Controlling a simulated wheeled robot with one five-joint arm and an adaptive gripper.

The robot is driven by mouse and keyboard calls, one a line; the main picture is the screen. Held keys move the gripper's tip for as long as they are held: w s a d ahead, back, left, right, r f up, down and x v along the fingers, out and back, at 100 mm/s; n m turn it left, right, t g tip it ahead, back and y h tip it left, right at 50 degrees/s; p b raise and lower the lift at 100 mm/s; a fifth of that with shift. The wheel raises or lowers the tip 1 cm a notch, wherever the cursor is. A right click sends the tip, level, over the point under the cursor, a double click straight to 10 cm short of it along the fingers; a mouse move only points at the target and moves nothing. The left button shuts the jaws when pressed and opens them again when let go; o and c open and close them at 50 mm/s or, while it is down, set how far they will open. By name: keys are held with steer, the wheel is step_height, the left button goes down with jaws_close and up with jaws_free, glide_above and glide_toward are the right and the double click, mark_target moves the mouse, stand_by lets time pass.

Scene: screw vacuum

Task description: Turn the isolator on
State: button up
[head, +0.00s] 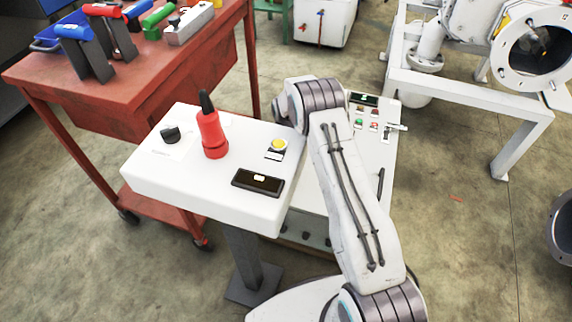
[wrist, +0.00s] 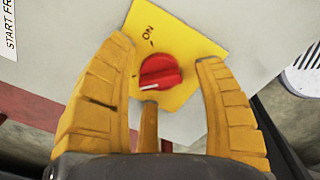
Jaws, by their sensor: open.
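The isolator is a red rotary knob (wrist: 160,72) on a yellow plate (wrist: 200,45) in the wrist view. The plate bears the word "ON", seen upside down above the knob. A white line on the knob lies along its lower left edge, away from that word. My gripper (wrist: 167,52) is open, with its yellow fingers on the left and right of the knob and a third finger just below it. Nothing is held. I cannot tell whether any finger touches the knob. In the head view my arm shows, but my gripper and the isolator do not.
A white console (head: 200,190) carries a red upright device (head: 211,134), a black knob (head: 171,134) and a yellow button (head: 279,143). A red tool cart (head: 150,75) stands at the left. A white machine frame (head: 470,105) stands at the right. Floor (head: 460,240) is clear at the lower right.

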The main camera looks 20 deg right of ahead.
steer(key=c, duration=1.3)
jaws_close()
